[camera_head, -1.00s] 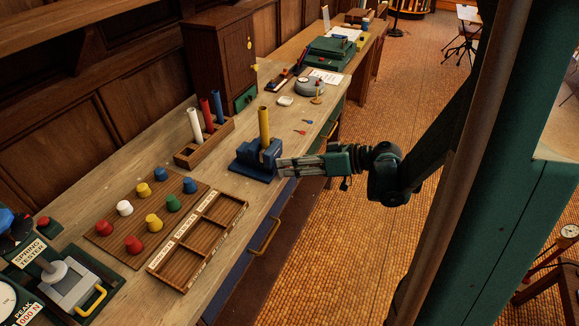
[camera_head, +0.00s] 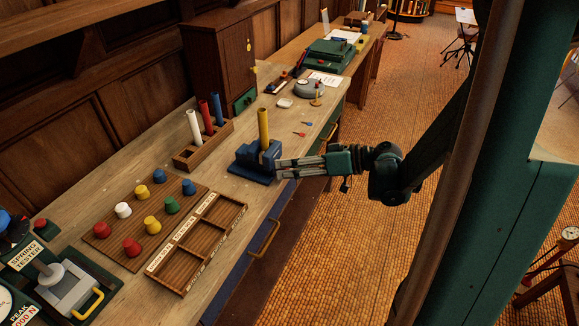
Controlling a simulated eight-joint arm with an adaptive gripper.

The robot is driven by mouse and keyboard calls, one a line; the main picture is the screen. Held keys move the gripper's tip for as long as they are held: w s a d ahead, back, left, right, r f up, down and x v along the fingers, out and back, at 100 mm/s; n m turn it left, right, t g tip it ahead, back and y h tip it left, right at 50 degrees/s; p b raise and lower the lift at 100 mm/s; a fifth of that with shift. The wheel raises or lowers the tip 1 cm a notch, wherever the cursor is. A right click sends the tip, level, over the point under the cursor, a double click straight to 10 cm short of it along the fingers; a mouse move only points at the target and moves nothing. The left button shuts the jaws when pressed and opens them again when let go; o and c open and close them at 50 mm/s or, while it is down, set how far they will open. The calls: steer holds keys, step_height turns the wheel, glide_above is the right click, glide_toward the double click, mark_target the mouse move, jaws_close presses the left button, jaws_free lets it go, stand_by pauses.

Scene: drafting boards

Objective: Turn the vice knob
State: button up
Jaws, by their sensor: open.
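The blue vice (camera_head: 250,161) sits near the front edge of the bench. A yellow tube (camera_head: 263,128) stands upright in it. My gripper (camera_head: 278,169) comes in level from the right, with its fingertips close to the right side of the vice. It is open. The vice knob cannot be made out; it may be hidden by the fingers. I cannot tell whether the fingers touch anything.
A wooden rack (camera_head: 204,147) with white, red and blue tubes stands behind the vice. A board (camera_head: 117,251) with several coloured knobs and a divided tray (camera_head: 178,288) lie to the left.

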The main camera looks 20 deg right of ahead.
steer(key=shift+s+d+r, duration=0.1)
steer(key=shift+d, duration=0.05)
steer(key=v, duration=1.1)
steer(key=shift+s+d, duration=0.2)
steer(key=shift+d, duration=0.05)
steer(key=shift+a, duration=0.15)
stand_by(0.5)
steer(key=s+a+r+m+g+h, duration=0.1)
steer(key=s+a+m+g+h, duration=0.25)
steer(key=a+h, duration=0.45)
steer(key=s+a+r+m+t+h+p, duration=0.1)
steer(key=s+a+r, duration=0.1)
steer(key=s, duration=0.3)
steer(key=s+a+r+t+h+p, duration=0.1)
steer(key=s+r+t+h, duration=0.1)
steer(key=s, duration=0.3)
steer(key=shift+s+a+r+m+h, duration=0.3)
steer(key=shift+s+a+r+m, duration=0.1)
steer(key=shift+r, duration=0.4)
stand_by(3.2)
